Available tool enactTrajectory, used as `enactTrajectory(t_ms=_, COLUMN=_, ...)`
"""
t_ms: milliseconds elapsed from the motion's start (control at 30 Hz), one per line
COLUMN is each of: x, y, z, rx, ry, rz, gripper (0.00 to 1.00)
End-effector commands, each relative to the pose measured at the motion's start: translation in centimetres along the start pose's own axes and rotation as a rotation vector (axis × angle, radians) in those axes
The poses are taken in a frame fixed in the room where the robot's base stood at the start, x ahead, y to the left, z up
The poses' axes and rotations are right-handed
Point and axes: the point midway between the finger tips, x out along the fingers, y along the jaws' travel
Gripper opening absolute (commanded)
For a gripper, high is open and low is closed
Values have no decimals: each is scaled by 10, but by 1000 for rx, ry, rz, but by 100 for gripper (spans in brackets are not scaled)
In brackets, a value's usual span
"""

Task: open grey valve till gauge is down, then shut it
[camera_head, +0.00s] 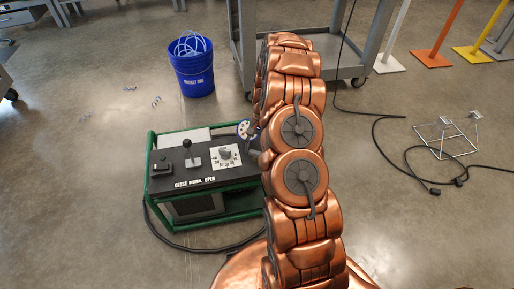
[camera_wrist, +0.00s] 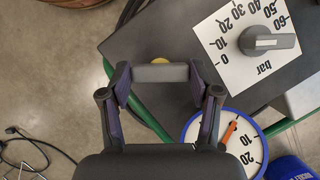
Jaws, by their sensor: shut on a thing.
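The grey valve handle (camera_wrist: 160,73) lies crosswise in the wrist view, with a bit of brass behind it. My gripper (camera_wrist: 160,82) is shut on it, one finger at each end. In the head view my arm hides most of the valve. The round gauge (camera_wrist: 251,131) has a blue rim and a white face and is partly covered by my gripper. The gauge also shows beside my arm in the head view (camera_head: 242,129).
The green-framed cart (camera_head: 150,187) has a black top with a lever (camera_head: 188,150) and CLOSE and OPEN labels. A grey knob (camera_wrist: 267,41) sits on a white scale plate marked bar. A blue bucket (camera_head: 192,74) stands behind. Cables and a wire stand (camera_head: 443,140) lie at right.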

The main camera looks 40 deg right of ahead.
Motion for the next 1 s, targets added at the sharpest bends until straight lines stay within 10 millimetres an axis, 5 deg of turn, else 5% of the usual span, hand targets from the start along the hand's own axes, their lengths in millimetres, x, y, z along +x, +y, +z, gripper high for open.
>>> enactTrajectory(t_ms=500, x=-1, y=-2, z=0, rx=-401, ry=2, rz=167, gripper=28)
enactTrajectory(t_ms=1000, x=0, y=-3, z=0, rx=-550, ry=1, rz=228, gripper=28)
